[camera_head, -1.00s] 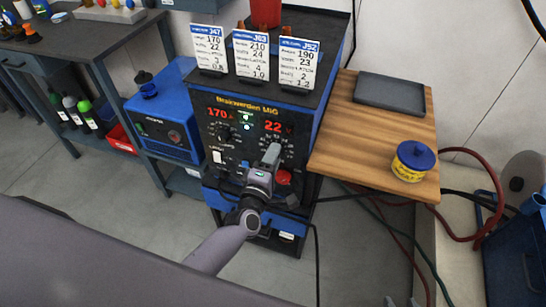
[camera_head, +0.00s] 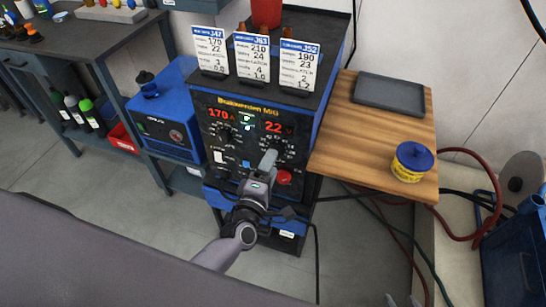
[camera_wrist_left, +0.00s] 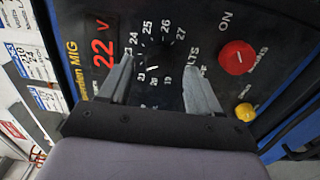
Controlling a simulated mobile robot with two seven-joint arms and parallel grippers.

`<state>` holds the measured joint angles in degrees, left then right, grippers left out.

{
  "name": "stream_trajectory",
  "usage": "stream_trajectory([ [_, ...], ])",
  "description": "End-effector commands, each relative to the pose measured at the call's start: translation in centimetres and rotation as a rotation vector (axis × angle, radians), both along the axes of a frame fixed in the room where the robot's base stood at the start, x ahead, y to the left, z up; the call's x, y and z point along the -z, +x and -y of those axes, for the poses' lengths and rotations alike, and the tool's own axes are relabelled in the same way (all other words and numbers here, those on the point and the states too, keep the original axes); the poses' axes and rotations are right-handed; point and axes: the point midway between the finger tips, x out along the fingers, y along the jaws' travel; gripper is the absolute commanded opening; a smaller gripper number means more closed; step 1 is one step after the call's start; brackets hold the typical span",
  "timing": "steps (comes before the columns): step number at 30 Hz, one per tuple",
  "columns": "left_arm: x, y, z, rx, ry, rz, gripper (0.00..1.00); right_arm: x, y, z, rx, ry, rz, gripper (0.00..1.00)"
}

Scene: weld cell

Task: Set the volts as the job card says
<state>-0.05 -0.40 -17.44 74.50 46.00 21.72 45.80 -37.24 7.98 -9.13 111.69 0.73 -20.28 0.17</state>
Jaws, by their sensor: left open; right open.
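The blue and black welder (camera_head: 262,105) reads 170 A on the left and 22 V on the right in red. My left gripper (camera_head: 269,158) is in front of its volts dial. In the left wrist view its open fingers (camera_wrist_left: 158,65) stand on either side of the dark volts knob (camera_wrist_left: 153,78), with scale numbers up to 27 around it. I cannot tell whether they touch the knob. Three job cards stand on top: J47 (camera_head: 209,52) lists 170 and 22, J63 (camera_head: 251,55) 210 and 24, J52 (camera_head: 299,65) 190 and 23. My right gripper (camera_head: 403,300) barely shows at the bottom edge, open.
A red round button (camera_wrist_left: 237,57) and a yellow knob (camera_wrist_left: 244,112) lie close to the volts dial. A wooden side table (camera_head: 345,140) at the right bears a grey tray (camera_head: 389,92) and a yellow-blue tin (camera_head: 411,162). A blue unit (camera_head: 165,115) stands left.

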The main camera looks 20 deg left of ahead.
Motion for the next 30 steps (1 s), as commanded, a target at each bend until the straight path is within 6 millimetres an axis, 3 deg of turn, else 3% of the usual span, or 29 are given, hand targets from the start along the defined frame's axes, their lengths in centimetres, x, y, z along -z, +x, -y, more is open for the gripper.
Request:
stream_trajectory([
  [3,-0.2,-1.9,-0.1,0.000,0.003,-0.002,0.63,-0.9,0.0,0.0,0.000,0.000,0.000,0.43],
  [9,-0.1,-3.9,-0.2,0.000,0.002,-0.001,0.63,-1.3,0.0,0.0,0.000,0.000,0.000,0.43],
  [30,0.3,-4.8,-0.1,0.021,0.054,-0.012,0.63,-1.3,0.0,0.0,0.000,0.000,0.000,0.43],
])
